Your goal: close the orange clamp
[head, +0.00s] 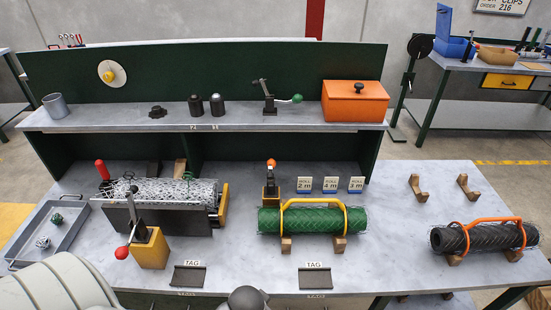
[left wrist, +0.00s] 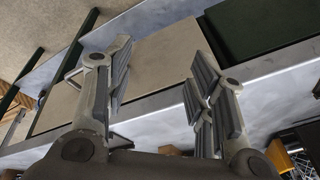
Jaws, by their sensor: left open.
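The orange clamp (head: 270,181) stands on the workbench behind the left end of the green mesh roll (head: 312,221). Its lever with the orange knob points upright. Its lower part is partly hidden by the roll. My left gripper (left wrist: 160,85) shows only in the left wrist view. Its two fingers are spread wide with nothing between them, near a bench edge. The orange clamp cannot be made out in that view. My right gripper is in neither view.
A red-knobbed clamp (head: 125,250) and a wire mesh roll (head: 165,190) are at the left. Orange hoops hold a dark roll (head: 480,237) at the right. An orange box (head: 355,104) stands on the shelf. The bench is clear between the green and dark rolls.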

